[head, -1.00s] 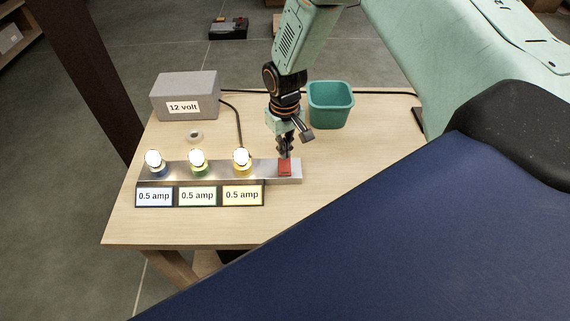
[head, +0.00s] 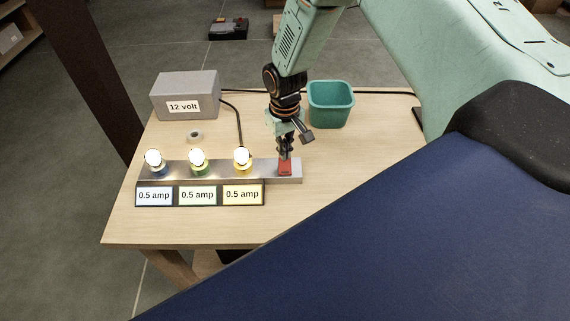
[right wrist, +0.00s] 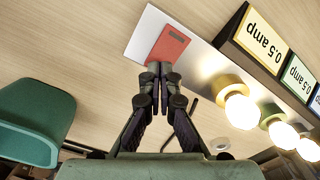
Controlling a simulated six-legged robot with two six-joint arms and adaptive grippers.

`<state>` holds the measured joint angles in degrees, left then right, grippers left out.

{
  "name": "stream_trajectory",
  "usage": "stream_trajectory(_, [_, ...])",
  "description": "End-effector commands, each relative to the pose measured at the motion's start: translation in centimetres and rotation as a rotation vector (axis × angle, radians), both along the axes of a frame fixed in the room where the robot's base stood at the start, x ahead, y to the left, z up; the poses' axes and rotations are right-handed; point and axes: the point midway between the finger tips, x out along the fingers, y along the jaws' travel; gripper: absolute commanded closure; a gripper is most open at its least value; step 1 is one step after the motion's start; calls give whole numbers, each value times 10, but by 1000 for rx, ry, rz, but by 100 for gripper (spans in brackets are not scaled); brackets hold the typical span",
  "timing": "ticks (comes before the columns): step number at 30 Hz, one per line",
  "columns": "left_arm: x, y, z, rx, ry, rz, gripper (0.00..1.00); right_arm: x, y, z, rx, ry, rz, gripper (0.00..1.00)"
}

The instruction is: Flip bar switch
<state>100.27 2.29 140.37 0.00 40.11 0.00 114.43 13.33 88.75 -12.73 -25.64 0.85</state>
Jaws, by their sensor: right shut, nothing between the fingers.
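The bar (head: 220,172) is a silver strip on the wooden table, with three lit bulbs in blue, green and yellow sockets. The red switch (head: 285,170) sits near its right end. My right gripper (head: 285,157) is shut, pointing down, with its fingertips at the far edge of the red switch. In the right wrist view the shut fingertips (right wrist: 160,68) overlap the edge of the red switch (right wrist: 169,46). Whether they touch it, I cannot tell for sure. My left gripper is not in view.
A grey "12 volt" box (head: 185,96) with a cable stands at the back left. A teal bin (head: 331,104) stands behind and right of the switch. A tape roll (head: 195,136) lies behind the bar. "0.5 amp" labels (head: 198,195) line the front. The table's front is clear.

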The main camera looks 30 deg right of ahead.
Motion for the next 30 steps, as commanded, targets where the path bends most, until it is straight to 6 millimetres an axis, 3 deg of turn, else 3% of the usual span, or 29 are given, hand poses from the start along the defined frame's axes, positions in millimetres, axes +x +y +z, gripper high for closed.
stream_trajectory(30, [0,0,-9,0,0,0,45,0,0,-14,0,0,0,100])
